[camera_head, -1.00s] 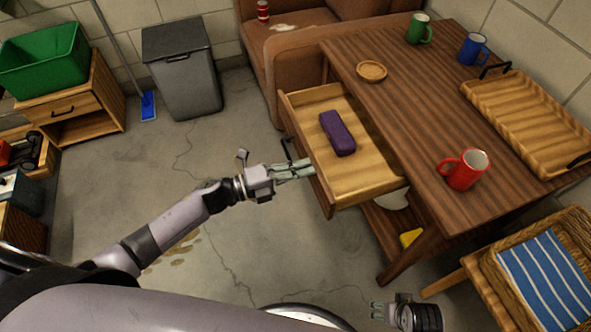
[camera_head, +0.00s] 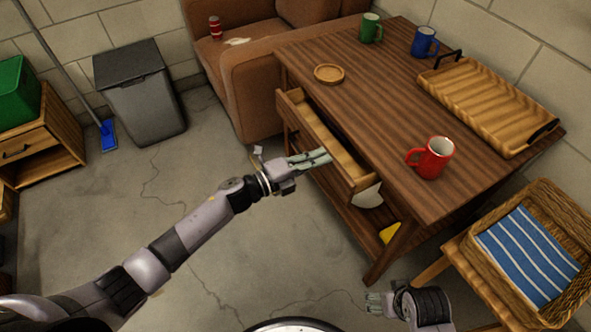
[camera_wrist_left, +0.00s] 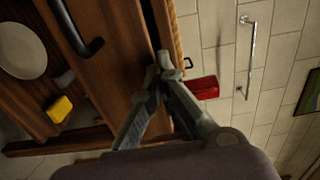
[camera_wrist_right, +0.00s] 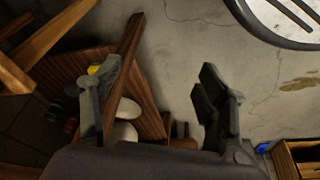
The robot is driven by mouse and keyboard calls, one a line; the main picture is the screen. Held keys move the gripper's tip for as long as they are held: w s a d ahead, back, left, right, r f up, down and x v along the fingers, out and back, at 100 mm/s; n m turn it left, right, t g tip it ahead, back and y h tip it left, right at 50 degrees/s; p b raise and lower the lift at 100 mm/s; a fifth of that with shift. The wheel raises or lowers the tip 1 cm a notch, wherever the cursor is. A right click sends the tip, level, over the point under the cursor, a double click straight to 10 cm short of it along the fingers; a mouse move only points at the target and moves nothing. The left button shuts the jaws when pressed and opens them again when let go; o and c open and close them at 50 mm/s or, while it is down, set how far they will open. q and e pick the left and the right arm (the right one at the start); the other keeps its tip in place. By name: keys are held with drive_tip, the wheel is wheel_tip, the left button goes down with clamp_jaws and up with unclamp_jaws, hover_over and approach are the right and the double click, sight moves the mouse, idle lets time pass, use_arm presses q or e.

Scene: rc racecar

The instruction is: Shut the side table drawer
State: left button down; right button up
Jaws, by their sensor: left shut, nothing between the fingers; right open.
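The side table (camera_head: 390,110) is dark brown wood. Its drawer (camera_head: 325,138) stands partly out, with a narrow strip of its inside showing. The purple case inside is hidden under the tabletop. My left gripper (camera_head: 326,157) is shut and empty, its fingertips at the drawer front; whether they touch it is hard to tell. In the left wrist view the shut fingers (camera_wrist_left: 160,75) lie at the drawer front, beside its dark handle (camera_wrist_left: 80,35). My right gripper (camera_head: 370,303) is open and empty, low near the table's front leg; it also shows in the right wrist view (camera_wrist_right: 155,80).
On the tabletop are a red mug (camera_head: 432,158), a green mug (camera_head: 370,28), a blue mug (camera_head: 424,42), a round coaster (camera_head: 328,74) and a wooden tray (camera_head: 440,88). A wicker basket (camera_head: 548,215) stands at right, an armchair (camera_head: 250,85) behind.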

sight(333, 156)
use_arm(q)
drive_tip(key=b+x, duration=0.1)
drive_tip(key=x, duration=0.3)
drive_tip(key=shift+w+d+f, duration=0.1)
drive_tip(key=shift+d, duration=0.05)
drive_tip(key=shift+w+d, duration=0.4)
drive_tip(key=shift+d, duration=0.15)
use_arm(e)
drive_tip(key=shift+w+v, duration=0.25)
drive_tip(key=shift+v, duration=1.1)
drive_tip(key=shift+w+v, duration=0.2)
drive_tip(key=shift+v, duration=1.15)
drive_tip(key=shift+r, duration=0.15)
